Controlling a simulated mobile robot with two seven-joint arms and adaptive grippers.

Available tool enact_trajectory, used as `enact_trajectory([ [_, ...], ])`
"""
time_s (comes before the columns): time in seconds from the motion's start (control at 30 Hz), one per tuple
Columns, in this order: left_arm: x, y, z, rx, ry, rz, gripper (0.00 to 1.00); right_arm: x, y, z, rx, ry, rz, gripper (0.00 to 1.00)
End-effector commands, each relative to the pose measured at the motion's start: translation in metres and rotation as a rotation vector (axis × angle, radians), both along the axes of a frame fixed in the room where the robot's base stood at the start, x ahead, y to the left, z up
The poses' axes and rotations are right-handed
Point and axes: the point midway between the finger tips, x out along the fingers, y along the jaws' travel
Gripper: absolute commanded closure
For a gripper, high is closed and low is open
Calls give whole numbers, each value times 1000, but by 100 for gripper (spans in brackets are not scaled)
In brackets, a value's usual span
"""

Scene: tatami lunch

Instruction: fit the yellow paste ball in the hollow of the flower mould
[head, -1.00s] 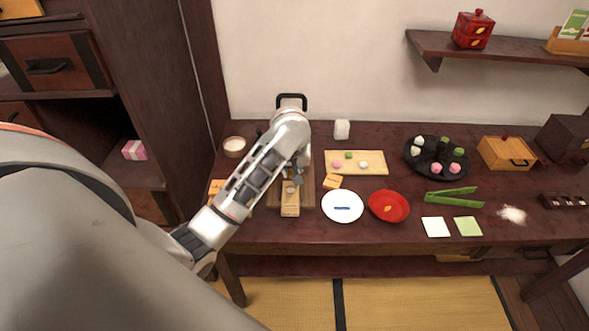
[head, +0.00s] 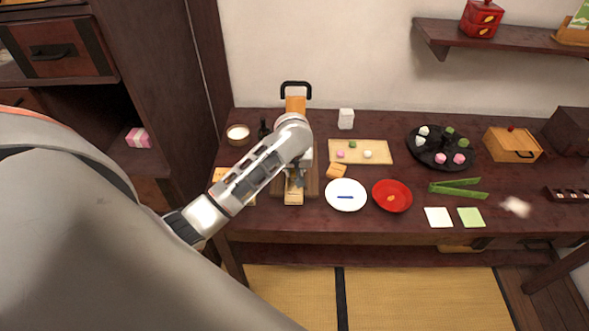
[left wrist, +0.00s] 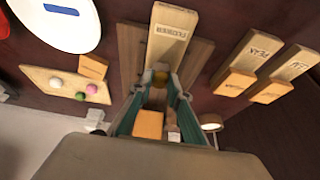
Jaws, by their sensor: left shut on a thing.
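The flower mould (head: 293,196) is a pale wooden block on a brown board at the table's left part. It also shows in the left wrist view (left wrist: 172,38), its label upside down. My left gripper (head: 297,178) is over the mould's far end. In the left wrist view its teal-padded fingers (left wrist: 161,78) are shut on the small yellow paste ball (left wrist: 161,77). The ball shows at the near end of the mould. The hollow is hidden, and I cannot tell whether the ball touches it. My right gripper is not in view.
A loose orange wooden block (head: 337,171) lies right of the board, near a white plate (head: 346,204) and a red dish (head: 391,205). A pale tray (head: 384,146) with small balls is behind. Two other moulds (left wrist: 249,63) (left wrist: 285,78) lie close beside the board.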

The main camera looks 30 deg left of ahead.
Motion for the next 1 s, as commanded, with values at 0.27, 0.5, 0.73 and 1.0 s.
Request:
enact_trajectory([
  [0.27, 0, 0, 0, 0, 0, 0, 93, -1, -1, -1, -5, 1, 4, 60],
  [0.5, 0, 0, -2, 0, 0, 0, 93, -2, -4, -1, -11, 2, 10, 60],
  [0.73, 0, 0, -5, -1, 1, 1, 93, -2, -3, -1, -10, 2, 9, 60],
  [1.0, 0, 0, -10, 0, 1, 0, 93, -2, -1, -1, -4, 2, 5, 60],
])
